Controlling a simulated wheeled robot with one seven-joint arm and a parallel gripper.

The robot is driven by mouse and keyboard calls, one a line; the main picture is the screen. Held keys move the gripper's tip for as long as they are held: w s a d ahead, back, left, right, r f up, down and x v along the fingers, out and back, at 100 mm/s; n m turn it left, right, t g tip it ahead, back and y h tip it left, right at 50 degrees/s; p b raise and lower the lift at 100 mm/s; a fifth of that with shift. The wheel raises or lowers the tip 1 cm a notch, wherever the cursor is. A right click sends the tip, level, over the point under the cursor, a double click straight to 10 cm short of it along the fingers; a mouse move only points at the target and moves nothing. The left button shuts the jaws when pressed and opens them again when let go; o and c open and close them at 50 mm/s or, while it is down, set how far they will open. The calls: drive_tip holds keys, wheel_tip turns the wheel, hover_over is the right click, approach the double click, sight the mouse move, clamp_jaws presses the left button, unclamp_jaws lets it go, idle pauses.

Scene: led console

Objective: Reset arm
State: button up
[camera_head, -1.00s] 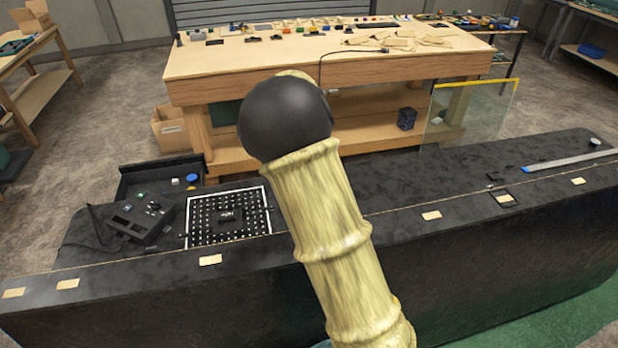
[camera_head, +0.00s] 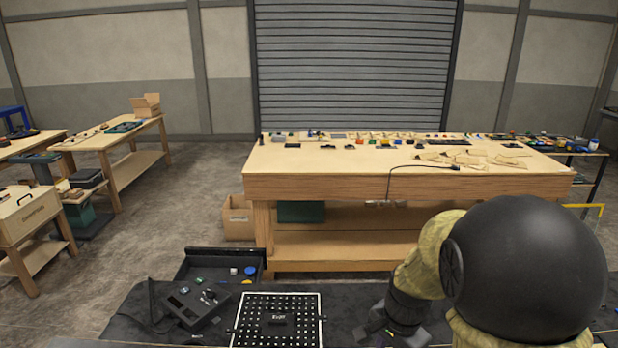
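My arm rises at the lower right, with a large black round joint (camera_head: 530,270) close to the camera. Its pale yellow link bends down to my gripper (camera_head: 392,335) at the bottom edge, just right of the perforated panel. The gripper points down over the black console top, and its fingertips are partly cut off, so I cannot tell whether it is open or shut. The black perforated panel (camera_head: 257,337) with a white border lies on the console, with a small dark block (camera_head: 278,319) on it. A dark control box (camera_head: 190,304) with knobs sits to its left.
An open black drawer or tray (camera_head: 213,275) with small blue and white parts lies behind the control box. A wooden workbench (camera_head: 410,187) with many small parts stands beyond. A cardboard box (camera_head: 238,220) is on the floor. Other benches (camera_head: 100,142) are at the left.

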drive_tip(key=s+a+n+t, duration=0.1)
drive_tip(key=s+n, duration=0.6)
drive_tip(key=n, duration=0.3)
drive_tip(key=shift+s+r+n, duration=0.25)
drive_tip(key=shift+n, duration=0.05)
drive_tip(key=shift+w+a, duration=0.1)
